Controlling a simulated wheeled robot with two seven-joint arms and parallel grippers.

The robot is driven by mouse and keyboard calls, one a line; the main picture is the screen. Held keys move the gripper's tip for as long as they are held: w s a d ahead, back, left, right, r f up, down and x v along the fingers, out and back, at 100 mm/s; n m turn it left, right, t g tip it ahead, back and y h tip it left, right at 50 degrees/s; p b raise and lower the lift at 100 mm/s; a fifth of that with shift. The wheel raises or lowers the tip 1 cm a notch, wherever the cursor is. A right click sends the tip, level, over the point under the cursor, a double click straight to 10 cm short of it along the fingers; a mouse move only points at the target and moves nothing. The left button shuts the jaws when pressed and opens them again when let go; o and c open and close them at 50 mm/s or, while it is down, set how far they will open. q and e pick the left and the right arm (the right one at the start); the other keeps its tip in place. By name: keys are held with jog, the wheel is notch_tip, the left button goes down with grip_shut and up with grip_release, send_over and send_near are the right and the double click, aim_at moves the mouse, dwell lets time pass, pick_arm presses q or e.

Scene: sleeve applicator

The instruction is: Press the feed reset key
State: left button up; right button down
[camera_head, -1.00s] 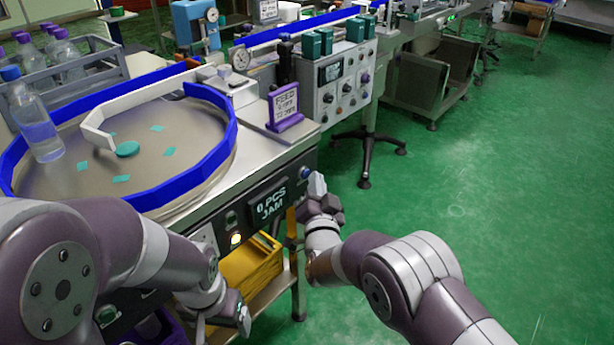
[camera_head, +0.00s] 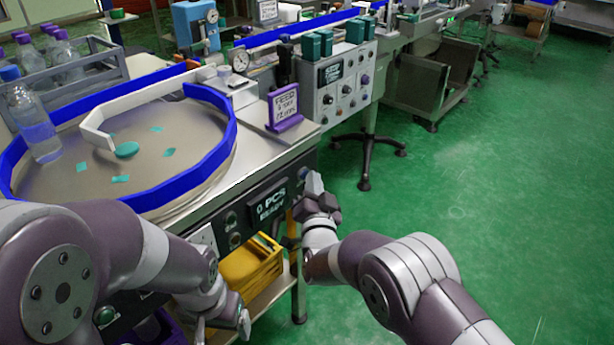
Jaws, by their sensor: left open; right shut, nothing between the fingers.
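The front panel of the feeder table carries a black display (camera_head: 270,203) that reads "0 PCS" and what looks like "READY". A small blue button (camera_head: 303,173) sits at the panel's right end; its label cannot be read, so I cannot tell whether it is the feed reset key. My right gripper (camera_head: 314,182) is shut and empty, with its tip close beside the blue button; I cannot tell whether they touch. My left gripper (camera_head: 224,322) is open and empty, low in front of the panel. A round lamp (camera_head: 235,240) left of the display is dark.
A turntable with a blue rim (camera_head: 222,150) holds several teal pieces and a clear bottle (camera_head: 36,125). A purple-based sign (camera_head: 285,108) stands at the table's corner. A yellow bin (camera_head: 250,268) sits below the panel. Green floor on the right is free.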

jog(key=shift+s+d, duration=0.1)
dwell(0.3)
jog(key=shift+s+d, duration=0.4)
jog(key=shift+d, duration=0.15)
jog(key=s+d+p, duration=0.1)
jog(key=d, duration=0.1)
jog(key=s+d+p, duration=0.1)
jog(key=s+d, duration=0.1)
dwell(0.3)
dwell(0.6)
